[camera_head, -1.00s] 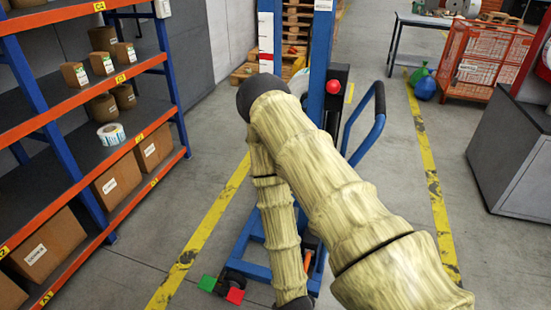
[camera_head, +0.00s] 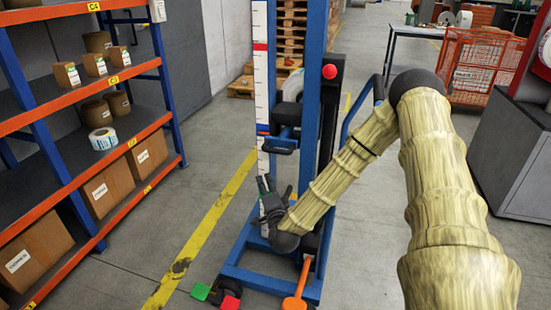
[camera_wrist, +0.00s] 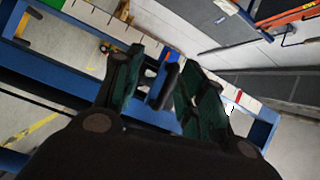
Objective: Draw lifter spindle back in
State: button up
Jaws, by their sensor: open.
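The lifter is a blue mast (camera_head: 310,95) on a blue floor frame, with a white scale strip on its left side. A dark carriage part (camera_head: 283,140) with some blue juts from the mast at mid height; I take it for the spindle end, but its extension is unclear. My gripper (camera_head: 265,183) is open, below this part and close to the mast, with its fingers pointing up. In the wrist view my gripper (camera_wrist: 160,80) has its fingers apart. A short black peg-like piece (camera_wrist: 164,88) shows between them; I cannot tell whether they touch it.
Green (camera_head: 200,291) and red (camera_head: 230,303) pads and an orange lever (camera_head: 295,302) are at the lifter's foot. An orange and blue shelf (camera_head: 85,160) with boxes stands left. A grey machine (camera_head: 512,150) stands right. The floor between shelf and lifter is free.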

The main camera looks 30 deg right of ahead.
aim_at(275, 151)
jog(key=w+d+r+m+h, duration=0.1)
jog(key=w+d, duration=0.2)
jog(key=w+d+r+m+h, duration=0.1)
jog(key=w+d+r, duration=0.1)
jog(key=w+d, duration=0.1)
jog(key=w+d+r+m+h, duration=0.1)
jog(key=w+d+r, duration=0.1)
jog(key=w+d, duration=0.2)
jog(key=shift+r+t+b, duration=0.25)
jog(key=shift+t+b, duration=0.05)
grip_shut()
